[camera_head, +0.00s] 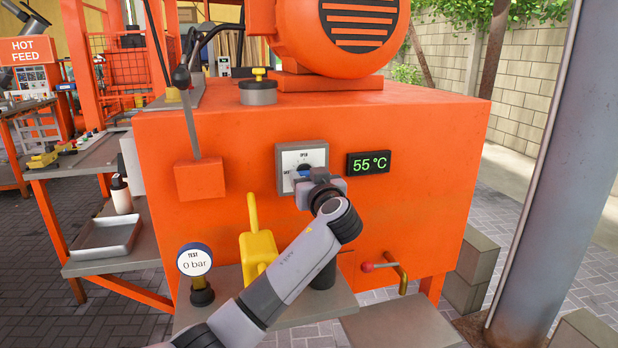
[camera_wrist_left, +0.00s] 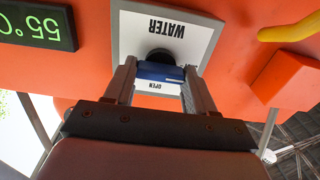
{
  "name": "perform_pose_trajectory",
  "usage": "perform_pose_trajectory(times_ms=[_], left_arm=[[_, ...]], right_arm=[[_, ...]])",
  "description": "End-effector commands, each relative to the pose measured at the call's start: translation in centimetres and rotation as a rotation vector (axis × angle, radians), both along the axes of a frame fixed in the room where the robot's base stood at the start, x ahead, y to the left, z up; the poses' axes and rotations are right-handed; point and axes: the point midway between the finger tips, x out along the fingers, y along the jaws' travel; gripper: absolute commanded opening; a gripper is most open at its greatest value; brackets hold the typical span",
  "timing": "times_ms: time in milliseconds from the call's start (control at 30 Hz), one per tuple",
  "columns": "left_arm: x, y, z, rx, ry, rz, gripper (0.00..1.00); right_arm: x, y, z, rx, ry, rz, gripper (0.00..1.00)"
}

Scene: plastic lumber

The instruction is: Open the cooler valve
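The cooler valve is a white panel (camera_head: 291,160) with a blue-handled knob on the front of the orange machine. Its "OPEN" mark is at the top, with a small mark at the left. In the left wrist view the panel (camera_wrist_left: 205,42) is upside down, with "WATER" and "OPEN" readable. The blue handle (camera_wrist_left: 160,71) lies crosswise in front of a black hub. My left gripper (camera_wrist_left: 161,76) has one finger against each end of the handle, which fills the gap. In the head view my left gripper (camera_head: 318,187) covers the lower right of the panel. My right gripper is out of view.
A display (camera_head: 368,162) reading 55 °C is right of the panel. An orange box (camera_head: 199,179) and a yellow lever (camera_head: 257,249) are left of it. A "TEST" gauge (camera_head: 194,260) reads 0 bar. A red-knobbed yellow pipe (camera_head: 400,271) is lower right.

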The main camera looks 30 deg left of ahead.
Motion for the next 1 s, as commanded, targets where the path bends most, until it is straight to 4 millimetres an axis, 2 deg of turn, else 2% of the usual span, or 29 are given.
perform_pose_trajectory(times_ms=[467,1000], left_arm=[[0.0,-0.1,0.0,0.076,0.092,-0.001,0.25],[0.1,-0.1,0.1,0.391,0.461,-0.002,0.25]], right_arm=[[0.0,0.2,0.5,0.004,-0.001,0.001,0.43],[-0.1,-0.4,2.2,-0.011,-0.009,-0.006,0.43]])
